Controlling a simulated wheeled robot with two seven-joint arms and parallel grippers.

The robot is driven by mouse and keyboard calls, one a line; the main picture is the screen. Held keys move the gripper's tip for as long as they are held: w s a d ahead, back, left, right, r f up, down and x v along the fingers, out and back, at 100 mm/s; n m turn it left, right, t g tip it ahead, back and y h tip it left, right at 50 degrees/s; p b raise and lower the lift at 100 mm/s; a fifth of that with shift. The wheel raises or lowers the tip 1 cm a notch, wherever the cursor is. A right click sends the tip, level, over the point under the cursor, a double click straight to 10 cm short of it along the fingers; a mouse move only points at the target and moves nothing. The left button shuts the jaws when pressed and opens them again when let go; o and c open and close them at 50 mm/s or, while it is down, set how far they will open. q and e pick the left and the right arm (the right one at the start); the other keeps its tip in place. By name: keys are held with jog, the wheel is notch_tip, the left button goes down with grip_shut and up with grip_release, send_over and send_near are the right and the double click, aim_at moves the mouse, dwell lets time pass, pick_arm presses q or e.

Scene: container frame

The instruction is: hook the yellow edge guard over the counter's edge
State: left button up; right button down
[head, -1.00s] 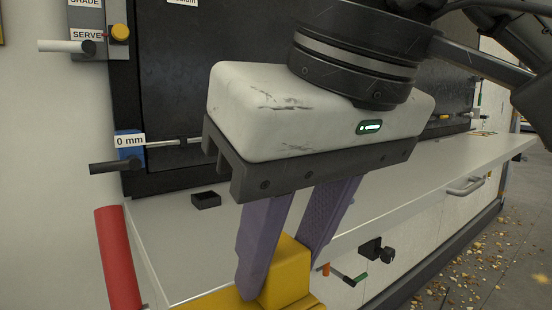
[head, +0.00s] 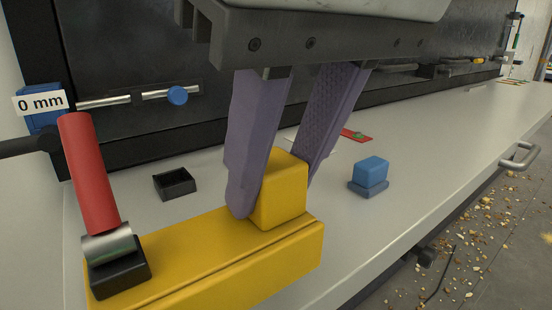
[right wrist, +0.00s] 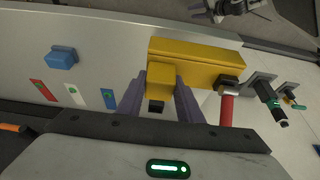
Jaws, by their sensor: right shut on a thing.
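The yellow edge guard (head: 215,262) is a long bar with a raised block (head: 283,192) on top. My right gripper (head: 272,190) is shut on that block, one purple finger on each side. The guard lies along the front edge of the pale counter (head: 440,135), near its left end. In the right wrist view the guard (right wrist: 200,50) also runs along that edge, with the block between the fingers. The guard's underside is hidden, so I cannot tell whether it sits on the edge or just above it.
A red handle (head: 88,172) with a black base stands at the guard's left end. A small black tray (head: 175,184) and a blue block (head: 370,175) are on the counter. A blue-knobbed rod (head: 140,97) is at the back. The counter is largely clear to the right.

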aim_at(282, 219)
jog(key=shift+s+d+r+p, duration=0.1)
jog(key=shift+r+p, duration=0.05)
jog(key=shift+p, duration=0.15)
notch_tip(282, 219, down, 2)
jog(key=shift+f+b, duration=0.1)
jog(key=shift+b, duration=0.7)
jog(key=shift+f+b, duration=0.95)
jog(key=shift+f, duration=0.65)
jog(key=shift+p, duration=0.3)
jog(key=shift+f+b, duration=1.45)
jog(key=shift+f, duration=0.65)
jog(key=shift+w, duration=0.25)
dwell(0.4)
jog(key=c, duration=1.2)
grip_release()
